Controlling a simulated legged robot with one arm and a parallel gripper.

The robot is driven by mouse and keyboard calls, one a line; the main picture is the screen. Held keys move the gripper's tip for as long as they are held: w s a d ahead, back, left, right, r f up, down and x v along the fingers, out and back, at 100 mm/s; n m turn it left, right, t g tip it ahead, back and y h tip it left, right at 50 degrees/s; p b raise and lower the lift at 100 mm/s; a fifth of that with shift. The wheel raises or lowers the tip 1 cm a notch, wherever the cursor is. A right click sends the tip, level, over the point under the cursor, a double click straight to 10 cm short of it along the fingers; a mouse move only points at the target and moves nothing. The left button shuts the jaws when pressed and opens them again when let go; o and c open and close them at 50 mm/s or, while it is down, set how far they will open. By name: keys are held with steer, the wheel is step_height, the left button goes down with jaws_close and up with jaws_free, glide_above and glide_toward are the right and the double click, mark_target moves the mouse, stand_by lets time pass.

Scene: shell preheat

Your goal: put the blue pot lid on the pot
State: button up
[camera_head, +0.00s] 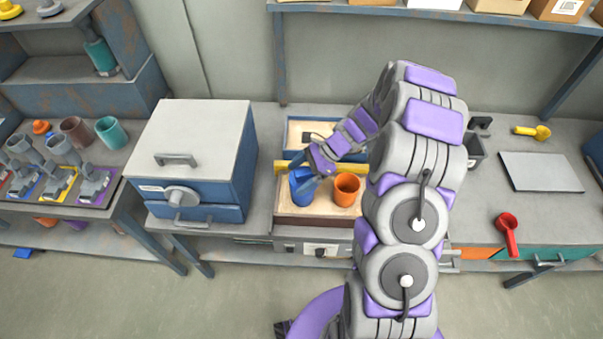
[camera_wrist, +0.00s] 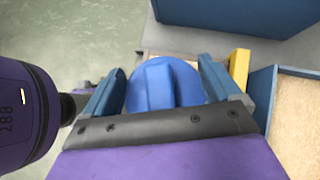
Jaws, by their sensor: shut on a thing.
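The blue pot lid (camera_wrist: 170,85) is a round blue piece with a raised ridge, held between the two blue fingers of my gripper (camera_wrist: 158,88) in the wrist view. In the head view my gripper (camera_head: 303,182) reaches down over the front tray, left of an orange cup-shaped pot (camera_head: 347,188).
The wooden-floored tray (camera_head: 320,213) has a yellow bar at its back and a blue-rimmed box (camera_head: 300,130) behind it. A grey-topped blue oven (camera_head: 195,140) stands close on the left. A red ladle (camera_head: 508,232) and a grey plate (camera_head: 541,171) lie on the right bench.

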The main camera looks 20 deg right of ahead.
steer(key=shift+a, duration=0.35)
steer(key=shift+d+f, duration=0.1)
steer(key=shift+f, duration=0.3)
steer(key=o, duration=0.7)
steer(key=shift+o, duration=0.2)
steer(key=shift+p+v, duration=0.95)
steer(key=shift+v, duration=0.3)
steer(key=p+v, duration=0.5)
steer(key=v, duration=0.3)
steer(key=shift+d, duration=0.25)
